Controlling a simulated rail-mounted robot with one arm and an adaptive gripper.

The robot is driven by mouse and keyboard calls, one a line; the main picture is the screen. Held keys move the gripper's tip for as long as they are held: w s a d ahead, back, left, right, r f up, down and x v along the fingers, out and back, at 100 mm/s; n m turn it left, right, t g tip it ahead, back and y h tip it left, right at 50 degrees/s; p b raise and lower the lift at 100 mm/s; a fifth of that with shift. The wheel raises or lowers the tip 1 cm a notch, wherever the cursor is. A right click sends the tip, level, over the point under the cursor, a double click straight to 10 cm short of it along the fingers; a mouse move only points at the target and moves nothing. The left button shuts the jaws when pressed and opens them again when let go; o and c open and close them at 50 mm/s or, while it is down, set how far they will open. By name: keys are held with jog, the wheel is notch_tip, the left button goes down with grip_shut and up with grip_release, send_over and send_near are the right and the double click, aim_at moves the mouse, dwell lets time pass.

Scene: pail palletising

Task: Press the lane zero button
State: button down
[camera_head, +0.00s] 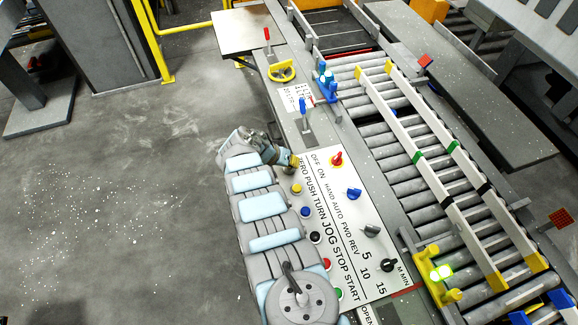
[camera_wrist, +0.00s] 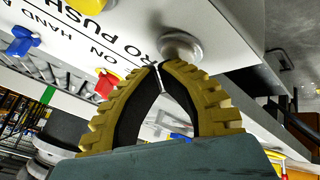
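The control panel (camera_head: 352,237) carries a row of buttons beside the printed words ZERO, PUSH, TURN, JOG, STOP and START. In the wrist view a pale grey round button (camera_wrist: 182,46) sits beside the letters "RO" of the partly hidden word. My gripper (camera_wrist: 159,66) has its yellow ribbed fingers drawn together at the tips, empty, right at the near edge of this button. I cannot tell if they touch it. In the head view my gripper (camera_head: 294,164) is over the ZERO end of the row and hides that button.
Yellow (camera_head: 297,188), blue (camera_head: 305,211) and black (camera_head: 316,237) buttons follow along the row. A red knob (camera_head: 337,159) and a blue knob (camera_head: 354,194) stand on the panel. A roller conveyor (camera_head: 400,155) runs to the right. Open floor (camera_head: 120,200) lies left.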

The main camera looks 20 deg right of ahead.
jog(key=shift+r+p, duration=0.95)
jog(key=shift+p, duration=0.15)
jog(key=shift+s, duration=0.1)
notch_tip(320, 180, up, 5)
jog(key=p, duration=0.5)
dwell(0.3)
